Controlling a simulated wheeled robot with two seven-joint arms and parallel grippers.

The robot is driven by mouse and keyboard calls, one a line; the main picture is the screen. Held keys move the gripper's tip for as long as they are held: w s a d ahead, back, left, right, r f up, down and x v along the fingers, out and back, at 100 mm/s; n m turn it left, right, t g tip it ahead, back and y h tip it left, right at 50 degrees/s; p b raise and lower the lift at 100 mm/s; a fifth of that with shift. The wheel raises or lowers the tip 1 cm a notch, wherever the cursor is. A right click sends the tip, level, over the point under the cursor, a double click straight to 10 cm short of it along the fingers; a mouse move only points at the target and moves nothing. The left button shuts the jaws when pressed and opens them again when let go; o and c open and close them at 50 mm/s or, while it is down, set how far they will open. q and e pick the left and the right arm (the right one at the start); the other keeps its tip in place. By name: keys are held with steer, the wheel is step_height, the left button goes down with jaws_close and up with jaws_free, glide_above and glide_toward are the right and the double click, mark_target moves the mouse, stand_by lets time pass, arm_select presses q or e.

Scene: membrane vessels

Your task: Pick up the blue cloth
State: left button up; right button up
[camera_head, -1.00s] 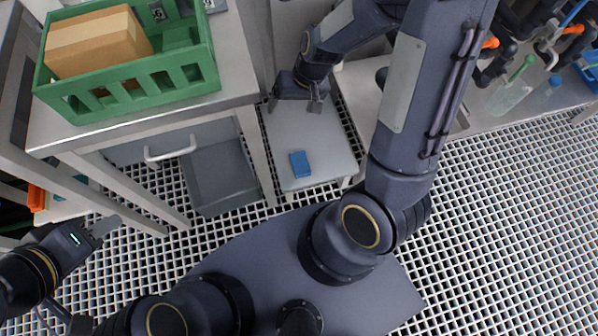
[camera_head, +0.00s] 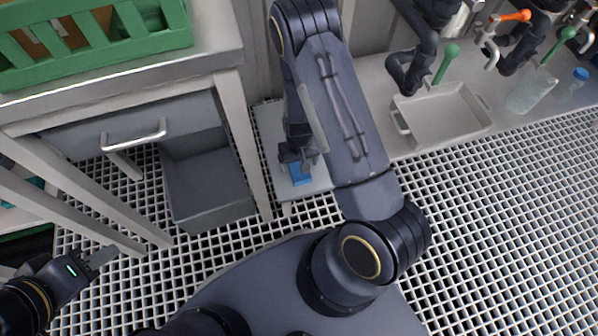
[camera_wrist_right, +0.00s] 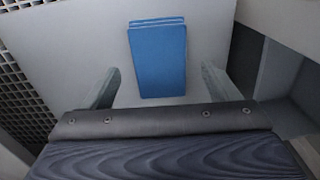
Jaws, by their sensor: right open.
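The blue cloth (camera_head: 301,175) is a small folded rectangle lying on a low pale stand (camera_head: 270,125). In the right wrist view the cloth (camera_wrist_right: 158,58) lies ahead of my right gripper, roughly between the lines of its two fingers. My right gripper (camera_head: 304,164) is over the cloth in the head view and hides part of it. Its fingers (camera_wrist_right: 158,88) are spread with nothing held; I cannot tell the exact height above the cloth. My left gripper (camera_head: 103,257) is far off at the lower left, away from the cloth, with its finger gap unclear.
A steel table (camera_head: 215,58) with a green crate (camera_head: 120,55) stands at the upper left. A grey bin (camera_head: 205,185) sits beside the stand on the grating floor. A bench with a white tray (camera_head: 443,120), pipes and bottles (camera_head: 530,92) is at the right.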

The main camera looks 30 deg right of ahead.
step_height(320, 180, down, 3)
steer(key=shift+r+b, duration=0.15)
steer(key=shift+b, duration=0.15)
steer(key=shift+r, duration=0.1)
steer(key=shift+c, duration=0.4)
steer(key=c, duration=1)
